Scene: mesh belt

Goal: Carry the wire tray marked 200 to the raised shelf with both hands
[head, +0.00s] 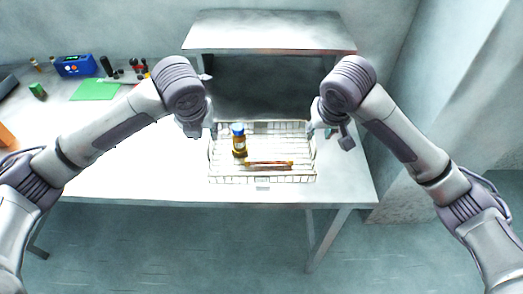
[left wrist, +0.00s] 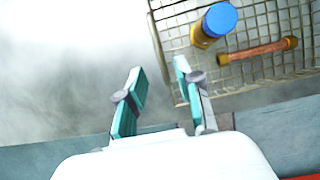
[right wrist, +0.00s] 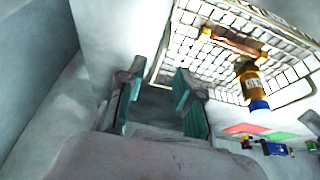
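The wire tray (head: 215,178) sits on the white table in front of the raised shelf (head: 268,36). It holds an upright amber bottle with a blue cap (head: 239,143) and a reddish-brown rod (head: 268,165). A small tag shows on the tray's front, but its marking is unreadable. My left gripper (head: 209,129) is at the tray's left side; the left wrist view shows its fingers apart beside the tray edge (left wrist: 162,45). My right gripper (head: 321,131) is at the tray's right side; the right wrist view shows its fingers apart near the tray rim (right wrist: 157,65). Contact is unclear.
A green mat (head: 95,90), a blue device (head: 75,66), a green block (head: 38,91) and several small dark items stand at the table's left. A wall pillar (head: 398,185) is close on the right. The table left of the tray is clear.

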